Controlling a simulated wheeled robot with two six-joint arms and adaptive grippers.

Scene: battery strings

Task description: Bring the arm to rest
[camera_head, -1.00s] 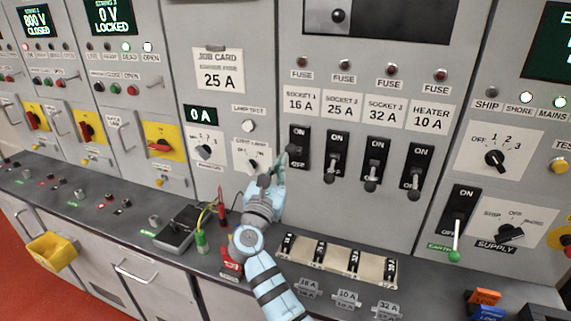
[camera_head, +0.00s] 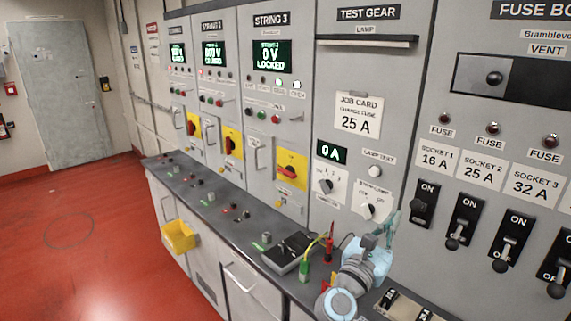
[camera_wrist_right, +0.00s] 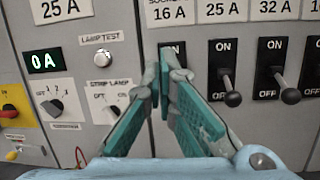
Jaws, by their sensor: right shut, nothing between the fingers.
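My right gripper (camera_head: 390,228) has teal finger pads and a pale blue arm. It stands in front of the panel, just left of and below the black SOCKET 1 switch (camera_head: 424,204) in the head view. In the right wrist view the gripper's fingertips (camera_wrist_right: 158,80) meet with nothing between them. They cover most of the SOCKET 1 switch there, and I cannot tell whether they touch it. My left gripper is not in view.
Red floor (camera_head: 70,235) is open at left.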

